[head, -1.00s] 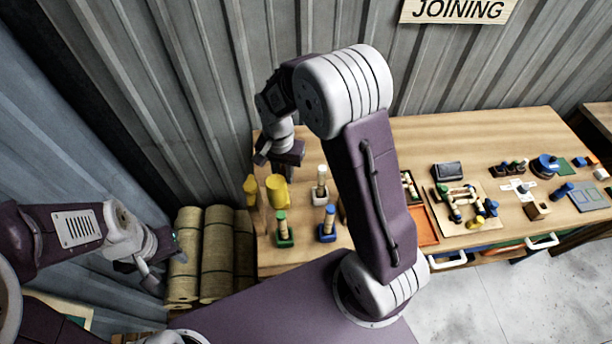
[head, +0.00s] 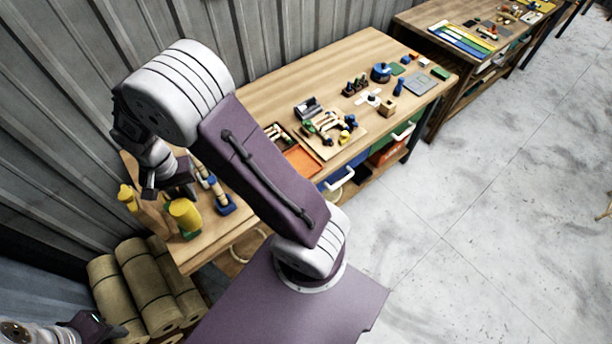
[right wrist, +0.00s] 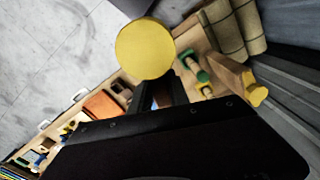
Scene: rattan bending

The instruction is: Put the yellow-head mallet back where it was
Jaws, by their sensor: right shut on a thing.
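The yellow-head mallet (head: 184,216) hangs from my right gripper (head: 178,192) over the near left end of the bench. In the right wrist view its round yellow head (right wrist: 145,48) fills the space just beyond the fingers (right wrist: 160,92), which are shut on it; its handle is mostly hidden. A green-based tool (right wrist: 194,68) stands below and beside it. A blue-based tool (head: 225,205) stands to its right. My left gripper (head: 88,328) is at the bottom left, partly cut off, and its jaws are not clear.
Another yellow piece (head: 128,197) stands at the bench's left corner, close to my right gripper. Rolled mats (head: 150,285) stand in front of that end. An orange tray (head: 302,160) and a tool board (head: 335,135) lie farther right.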

